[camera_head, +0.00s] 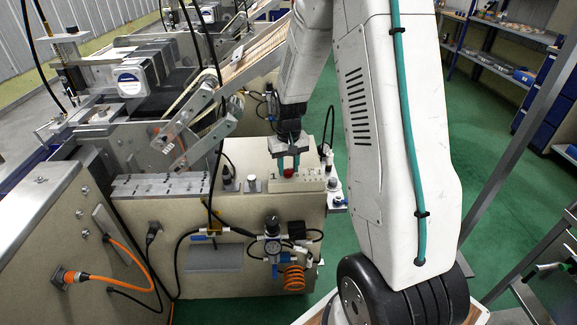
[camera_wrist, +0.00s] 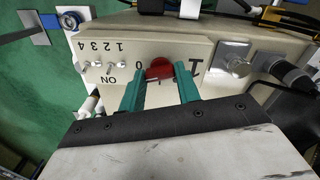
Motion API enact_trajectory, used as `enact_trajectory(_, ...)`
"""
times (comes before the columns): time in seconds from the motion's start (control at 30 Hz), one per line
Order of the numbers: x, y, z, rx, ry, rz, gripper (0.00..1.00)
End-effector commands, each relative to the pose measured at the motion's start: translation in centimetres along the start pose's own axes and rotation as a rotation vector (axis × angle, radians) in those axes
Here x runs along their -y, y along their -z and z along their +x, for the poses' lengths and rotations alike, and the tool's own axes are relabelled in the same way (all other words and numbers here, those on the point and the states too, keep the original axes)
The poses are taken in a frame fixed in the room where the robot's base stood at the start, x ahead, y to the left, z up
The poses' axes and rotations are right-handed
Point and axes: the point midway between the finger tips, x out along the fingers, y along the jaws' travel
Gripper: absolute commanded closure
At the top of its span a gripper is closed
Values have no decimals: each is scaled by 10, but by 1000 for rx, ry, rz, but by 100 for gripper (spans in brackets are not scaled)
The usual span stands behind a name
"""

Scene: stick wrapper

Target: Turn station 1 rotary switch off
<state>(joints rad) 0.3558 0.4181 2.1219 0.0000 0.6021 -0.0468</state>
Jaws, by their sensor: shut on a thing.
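The red rotary switch (camera_wrist: 159,70) sits on a beige control panel (camera_wrist: 192,42), with a "0" mark to its left and a "1" mark to its right in the wrist view. My gripper (camera_wrist: 160,84) is at the switch, its two teal fingers on either side of the red knob, shut on it. In the head view, my gripper (camera_head: 287,160) points down onto the red switch (camera_head: 288,172) on top of the beige machine housing. The fingers hide part of the knob's sides, and its exact angle is hard to tell.
Small toggle switches (camera_wrist: 88,68) marked 1 to 4 and "ON" sit left of the knob in the wrist view. A metal block (camera_wrist: 235,57) and a black cylinder (camera_wrist: 285,70) stand to the right. Green floor (camera_head: 345,115) lies beyond the housing.

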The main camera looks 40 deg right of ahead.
Motion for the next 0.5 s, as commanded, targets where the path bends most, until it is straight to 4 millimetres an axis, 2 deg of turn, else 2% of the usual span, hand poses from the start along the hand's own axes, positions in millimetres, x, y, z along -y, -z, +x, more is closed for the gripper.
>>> enact_trajectory(0.2,0,0,-1,-2,0,152,90)
enact_trajectory(0.5,0,0,-1,-2,0,272,90)
